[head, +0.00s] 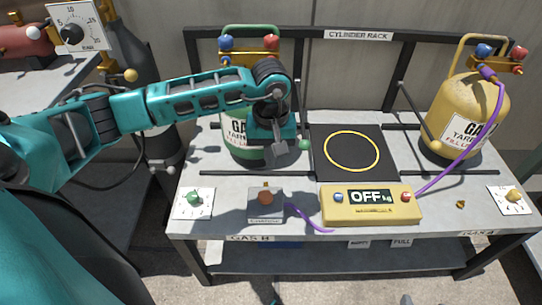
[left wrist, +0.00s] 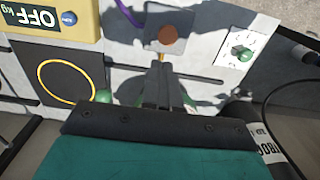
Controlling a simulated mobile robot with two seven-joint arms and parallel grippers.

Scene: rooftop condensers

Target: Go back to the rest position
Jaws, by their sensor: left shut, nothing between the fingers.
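My left arm reaches in from the left across the head view. Its teal and black left gripper (head: 278,155) points down over the grey table (head: 235,222), in front of the green-and-white cylinder at the table's left. The fingers are shut with nothing between them. In the left wrist view the closed fingers (left wrist: 160,68) point toward a grey box with an orange-brown knob (left wrist: 170,36), and appear apart from it. My right gripper does not show in either view.
The green cylinder (head: 235,140) stands close behind my left gripper. A black pad with a yellow ring (head: 322,172) and a yellow box reading OFF (head: 370,214) are to its right. A yellow cylinder (head: 462,105) with a purple hose (head: 470,150) stands far right. The rack rail (head: 420,38) runs behind.

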